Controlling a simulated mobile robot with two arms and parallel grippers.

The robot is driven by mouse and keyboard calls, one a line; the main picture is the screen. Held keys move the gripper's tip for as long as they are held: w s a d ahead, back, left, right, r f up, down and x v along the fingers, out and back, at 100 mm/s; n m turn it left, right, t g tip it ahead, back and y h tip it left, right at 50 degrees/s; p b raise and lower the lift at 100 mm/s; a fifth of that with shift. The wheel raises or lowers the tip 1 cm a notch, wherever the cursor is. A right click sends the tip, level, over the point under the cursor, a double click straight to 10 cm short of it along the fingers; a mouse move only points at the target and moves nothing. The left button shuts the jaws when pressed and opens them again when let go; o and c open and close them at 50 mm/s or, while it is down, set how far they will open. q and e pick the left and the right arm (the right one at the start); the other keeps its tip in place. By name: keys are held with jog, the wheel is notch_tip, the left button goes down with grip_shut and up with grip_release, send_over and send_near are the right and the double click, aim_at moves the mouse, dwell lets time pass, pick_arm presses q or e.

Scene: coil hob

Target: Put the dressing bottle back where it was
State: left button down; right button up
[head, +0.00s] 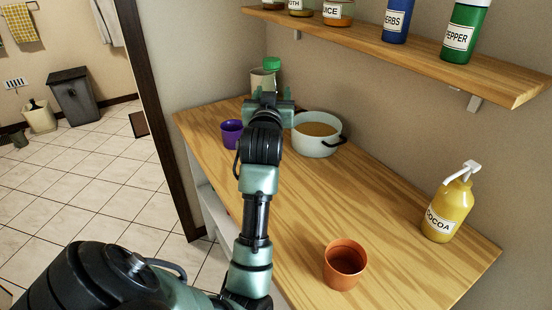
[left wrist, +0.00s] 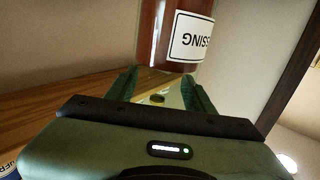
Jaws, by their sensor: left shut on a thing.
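The dressing bottle (left wrist: 170,30) is reddish-brown in the left wrist view. Its white label (left wrist: 190,38) appears upside down and shows the end of the word DRESSING. My left gripper (left wrist: 160,85) is shut on it, with a finger at either side. In the head view the left gripper (head: 272,97) is over the far end of the wooden counter. A green cap (head: 271,64) shows just beyond it, and the arm hides much of what is below. I cannot tell whether the bottle's base touches the counter. My right gripper is not in view.
On the counter (head: 370,235), a purple cup (head: 231,134) and a white pot (head: 316,149) flank my left arm. A yellow cocoa bottle (head: 449,208) and an orange cup (head: 345,270) stand nearer. A shelf (head: 400,50) with several labelled containers overhangs the back. The counter's middle is clear.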

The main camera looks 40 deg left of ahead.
pick_arm(q)
notch_tip(320, 180, down, 16)
jog(key=shift+r, duration=0.1)
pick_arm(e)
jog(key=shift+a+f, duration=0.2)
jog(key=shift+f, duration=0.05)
pick_arm(q)
jog(key=shift+b, duration=0.35)
jog(key=c, duration=0.6)
grip_release()
jog(key=shift+f, duration=0.2)
jog(key=shift+o, duration=0.2)
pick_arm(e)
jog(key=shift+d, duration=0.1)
pick_arm(q)
jog(key=shift+r, duration=0.15)
